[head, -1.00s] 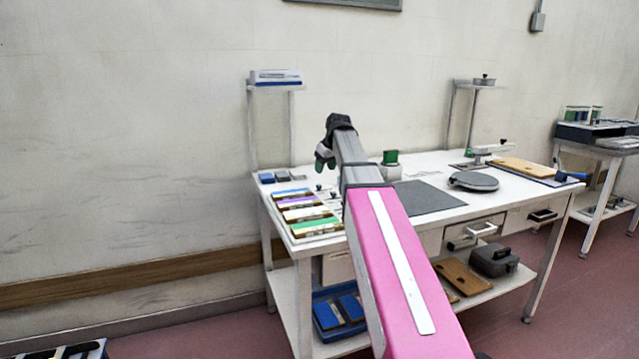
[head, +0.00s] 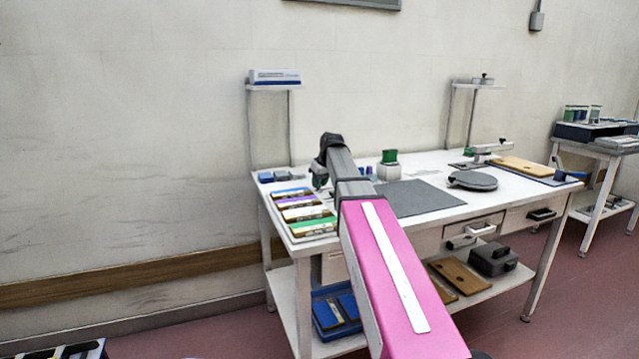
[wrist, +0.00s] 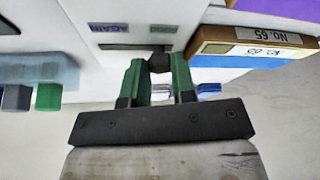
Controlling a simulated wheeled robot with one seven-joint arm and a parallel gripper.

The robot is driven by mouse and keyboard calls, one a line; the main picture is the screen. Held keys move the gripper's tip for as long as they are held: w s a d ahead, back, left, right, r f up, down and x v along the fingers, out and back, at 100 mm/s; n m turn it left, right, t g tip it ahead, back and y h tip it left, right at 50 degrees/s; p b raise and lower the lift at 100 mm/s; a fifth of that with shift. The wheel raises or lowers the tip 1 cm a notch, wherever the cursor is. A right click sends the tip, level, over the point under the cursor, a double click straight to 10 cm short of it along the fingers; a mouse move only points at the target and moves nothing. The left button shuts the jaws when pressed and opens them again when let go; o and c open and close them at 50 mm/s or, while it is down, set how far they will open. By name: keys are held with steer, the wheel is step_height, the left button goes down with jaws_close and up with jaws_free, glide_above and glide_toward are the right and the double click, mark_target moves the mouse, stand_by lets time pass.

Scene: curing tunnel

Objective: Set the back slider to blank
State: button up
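My gripper (wrist: 158,72) has green fingers and points down at the left part of the white table. In the wrist view a small dark slider knob (wrist: 160,63) sits between the fingertips, which appear to touch it on both sides. A dark slot (wrist: 124,47) runs left from the knob. A purple label (wrist: 108,28) lies above the slot's left part and a green label (wrist: 163,29) above the knob; their words are upside down and hard to read. In the head view my gripper (head: 320,178) is partly hidden by my arm, and the sliders are hidden.
Boxes with coloured tops (head: 300,202) stand close to the gripper; a brown box marked No. 65 (wrist: 245,42) is at right in the wrist view. Blue blocks (head: 275,177) lie at the table's back left. A green-topped container (head: 389,158) stands to the right.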

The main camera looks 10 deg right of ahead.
jaws_close()
steer(key=shift+w+d, duration=0.25)
steer(key=shift+d, duration=0.85)
steer(key=o, duration=0.7)
jaws_free()
steer(key=shift+c, duration=0.2)
steer(key=v, duration=1)
steer(key=shift+s+r, duration=0.15)
steer(key=shift+r, duration=0.25)
